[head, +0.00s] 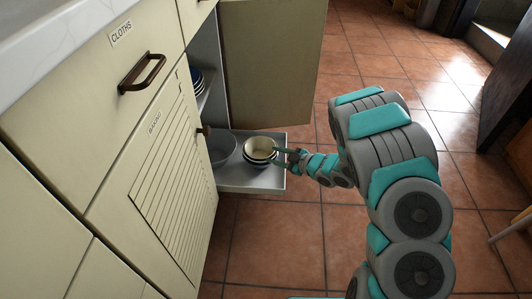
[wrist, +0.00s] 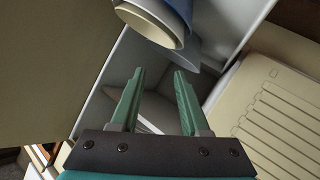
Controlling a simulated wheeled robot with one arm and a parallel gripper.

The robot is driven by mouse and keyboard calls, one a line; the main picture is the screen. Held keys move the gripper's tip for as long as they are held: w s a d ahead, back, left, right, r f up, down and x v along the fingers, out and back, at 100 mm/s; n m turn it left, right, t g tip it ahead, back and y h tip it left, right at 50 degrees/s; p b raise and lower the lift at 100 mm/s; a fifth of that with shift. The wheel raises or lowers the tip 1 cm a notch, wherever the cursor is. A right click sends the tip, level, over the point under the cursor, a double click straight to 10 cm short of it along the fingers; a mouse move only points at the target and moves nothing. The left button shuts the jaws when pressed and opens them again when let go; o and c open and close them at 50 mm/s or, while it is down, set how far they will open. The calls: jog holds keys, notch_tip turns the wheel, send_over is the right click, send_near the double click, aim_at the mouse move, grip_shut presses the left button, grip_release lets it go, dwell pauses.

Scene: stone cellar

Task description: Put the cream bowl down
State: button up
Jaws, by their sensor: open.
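The cream bowl (head: 262,146) sits on top of a small stack of bowls on a grey pull-out tray (head: 236,183) in the low cupboard. In the wrist view the cream bowl (wrist: 150,24) is at the top edge, partly cut off, with a blue-grey bowl (wrist: 180,8) against it. My gripper (head: 287,155) is just right of the stack in the head view. In the wrist view my gripper (wrist: 158,82) has its two green fingers apart with nothing between them. From the head camera, the exact gap between fingers and bowl is hard to tell.
A larger grey bowl (head: 219,147) stands left of the stack on the tray. The open cupboard door (head: 268,65) is behind it. The louvred BAKING door (head: 168,185) is at the near left. Blue dishes (head: 197,78) sit on the shelf above.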

jog(key=w+d+r+m+t+h, duration=0.15)
jog(key=d+r+h, duration=0.25)
jog(key=d, duration=0.4)
jog(key=w+d+r+m+h, duration=0.25)
jog(key=d+r+h, duration=0.25)
jog(key=d, duration=0.3)
jog(key=s+d+r+m+g+h, duration=0.2)
jog(key=s+d+r+m+h, duration=0.4)
jog(key=s+d, duration=0.4)
jog(key=s+a+r+m+g+y, duration=0.1)
jog(key=s+a+r+m+g, duration=0.1)
jog(key=s, duration=1.1)
jog(key=s+a+r+m+g+y, duration=0.1)
jog(key=s+a+r+m+g, duration=0.1)
jog(key=s, duration=1.1)
jog(key=s+a+r+m+g+y, duration=0.1)
jog(key=s+a+g, duration=0.4)
jog(key=s, duration=0.8)
notch_tip(320, 180, up, 2)
jog(key=shift+a+r+m+g+y, duration=0.15)
jog(key=shift+a+m+g+y, duration=0.35)
jog(key=shift+a, duration=0.75)
